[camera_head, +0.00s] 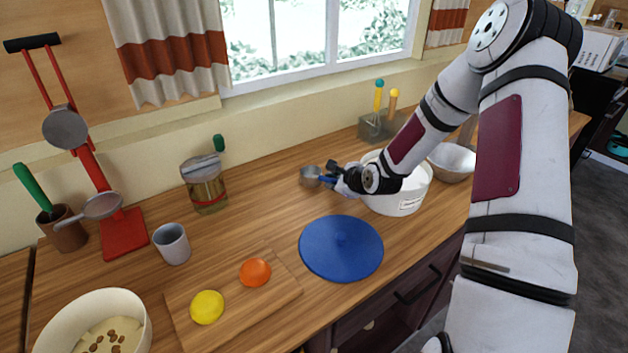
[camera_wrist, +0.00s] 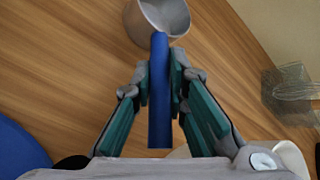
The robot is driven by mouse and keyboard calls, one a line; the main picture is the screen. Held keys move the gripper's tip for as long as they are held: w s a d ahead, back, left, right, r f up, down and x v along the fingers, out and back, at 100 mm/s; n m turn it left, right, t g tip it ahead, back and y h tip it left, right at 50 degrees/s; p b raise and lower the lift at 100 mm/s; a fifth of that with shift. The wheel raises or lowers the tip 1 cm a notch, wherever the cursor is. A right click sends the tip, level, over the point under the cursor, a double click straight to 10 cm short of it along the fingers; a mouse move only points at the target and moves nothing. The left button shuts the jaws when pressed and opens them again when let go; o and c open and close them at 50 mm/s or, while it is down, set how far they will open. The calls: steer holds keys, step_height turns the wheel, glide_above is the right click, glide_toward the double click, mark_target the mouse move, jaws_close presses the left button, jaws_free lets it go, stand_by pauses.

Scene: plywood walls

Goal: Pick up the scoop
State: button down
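The scoop (camera_head: 310,177) has a grey metal cup and a blue handle, and it is on or just above the wooden counter behind the blue lid. In the wrist view its cup (camera_wrist: 163,17) is at the top and its blue handle (camera_wrist: 159,118) runs down between my fingers. My gripper (camera_head: 333,175) reaches it from the right; in the wrist view my gripper (camera_wrist: 160,84) has its fingertips closed on both sides of the handle. I cannot tell whether the scoop still touches the counter.
A white pot (camera_head: 402,198) stands under my forearm, with a blue lid (camera_head: 341,248) in front. A cutting board (camera_head: 283,299) holds an orange and a yellow piece. A jar (camera_head: 206,190) and a grey cup (camera_head: 172,244) stand left. A wire-like holder (camera_wrist: 290,92) is at right in the wrist view.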

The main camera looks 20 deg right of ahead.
stand_by(0.3)
step_height(320, 180, up, 10)
steer(key=shift+p, duration=0.35)
stand_by(0.9)
